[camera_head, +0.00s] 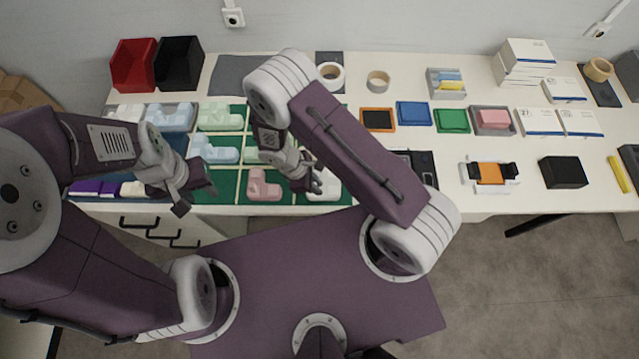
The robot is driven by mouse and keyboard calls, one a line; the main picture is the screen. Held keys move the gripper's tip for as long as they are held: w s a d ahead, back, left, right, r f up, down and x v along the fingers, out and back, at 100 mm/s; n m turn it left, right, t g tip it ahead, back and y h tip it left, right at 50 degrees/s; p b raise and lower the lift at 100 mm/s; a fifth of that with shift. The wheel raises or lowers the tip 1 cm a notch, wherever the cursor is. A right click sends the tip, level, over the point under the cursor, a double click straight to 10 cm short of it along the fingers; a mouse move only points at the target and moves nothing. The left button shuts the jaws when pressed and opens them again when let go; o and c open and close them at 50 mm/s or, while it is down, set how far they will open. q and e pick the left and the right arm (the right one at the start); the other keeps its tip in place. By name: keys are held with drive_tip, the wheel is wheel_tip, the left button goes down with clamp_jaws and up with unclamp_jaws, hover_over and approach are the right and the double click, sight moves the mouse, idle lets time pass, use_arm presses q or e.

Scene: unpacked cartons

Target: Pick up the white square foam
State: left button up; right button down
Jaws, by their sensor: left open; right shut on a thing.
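A white foam piece (328,188) is at the right front of the green sectioned tray (226,191). My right gripper (313,184) is at this piece, pointing down, with its fingers shut on it; the arm and fingers hide part of it. I cannot tell whether the piece is lifted off the tray. My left gripper (198,199) is open and empty above the front left part of the tray.
A pink foam piece (263,186) lies just left of the white one. Pale green foam (221,116) and light blue foam (222,150) fill other sections. Red (134,65) and black (180,62) bins stand at the back left. White boxes (523,62) and small trays occupy the right.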

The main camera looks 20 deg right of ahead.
drive_tip(key=r, duration=0.4)
drive_tip(key=shift+s+a+r+b, duration=0.2)
drive_tip(key=shift+s+b, duration=0.05)
drive_tip(key=shift+b, duration=0.1)
drive_tip(key=s+a+r, duration=0.3)
drive_tip(key=s+r, duration=0.3)
drive_tip(key=s, duration=0.4)
drive_tip(key=shift+s+a+r+b, duration=0.2)
drive_tip(key=shift+s+r+b, duration=0.1)
drive_tip(key=shift+b, duration=0.15)
